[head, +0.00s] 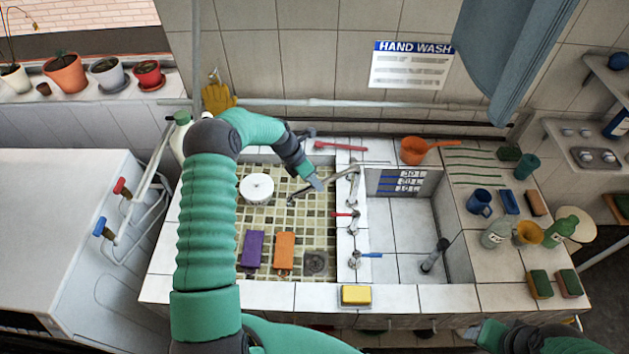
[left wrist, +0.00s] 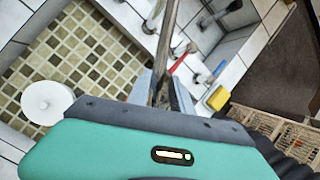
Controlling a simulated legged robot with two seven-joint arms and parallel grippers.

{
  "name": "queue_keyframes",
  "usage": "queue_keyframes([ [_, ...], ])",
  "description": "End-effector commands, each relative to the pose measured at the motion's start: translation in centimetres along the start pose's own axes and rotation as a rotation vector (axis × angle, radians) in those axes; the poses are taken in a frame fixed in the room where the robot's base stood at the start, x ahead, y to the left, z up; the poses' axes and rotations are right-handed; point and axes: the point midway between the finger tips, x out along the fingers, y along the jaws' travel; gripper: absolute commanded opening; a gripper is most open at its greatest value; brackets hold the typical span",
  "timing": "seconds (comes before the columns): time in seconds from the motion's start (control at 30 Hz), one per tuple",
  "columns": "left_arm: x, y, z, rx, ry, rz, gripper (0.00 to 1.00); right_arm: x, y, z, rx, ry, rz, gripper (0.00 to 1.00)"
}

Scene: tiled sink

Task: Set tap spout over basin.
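The grey metal tap spout (head: 338,177) reaches left from the tap on the divider, over the left mosaic-tiled basin (head: 325,215). The right basin (head: 398,212) is white-tiled. My left gripper (head: 317,183) is at the spout, partway along it. In the left wrist view the spout (left wrist: 169,40) runs down between the fingers of my left gripper (left wrist: 163,92). Whether the fingers press on it I cannot tell. My right gripper (head: 488,335) is at the lower right, away from the sink, and its fingers are not clear.
A white round object (head: 257,188), a purple sponge (head: 252,249) and an orange sponge (head: 285,251) lie in the left basin. Red (head: 344,213) and blue (head: 370,255) tap handles sit on the divider. A yellow sponge (head: 356,295) lies on the front rim. A brush (head: 435,254) stands in the right basin.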

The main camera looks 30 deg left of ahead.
Motion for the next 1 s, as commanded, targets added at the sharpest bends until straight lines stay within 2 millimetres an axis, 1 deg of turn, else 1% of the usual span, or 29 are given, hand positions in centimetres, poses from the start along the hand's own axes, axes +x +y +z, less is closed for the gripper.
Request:
queue_keyframes([
  [0.03,-0.02,0.14,-0.07,-0.001,-0.002,-0.001,0.17,0.00,0.00,0.00,0.000,0.000,0.000,0.56],
  [0.17,-0.02,0.26,-0.16,-0.002,-0.002,-0.003,0.00,-0.01,0.00,0.00,0.000,0.000,0.000,0.56],
  [1.0,0.11,0.25,-0.73,-0.004,0.008,-0.006,0.00,0.03,-0.01,0.01,0.000,0.000,0.000,0.56],
])
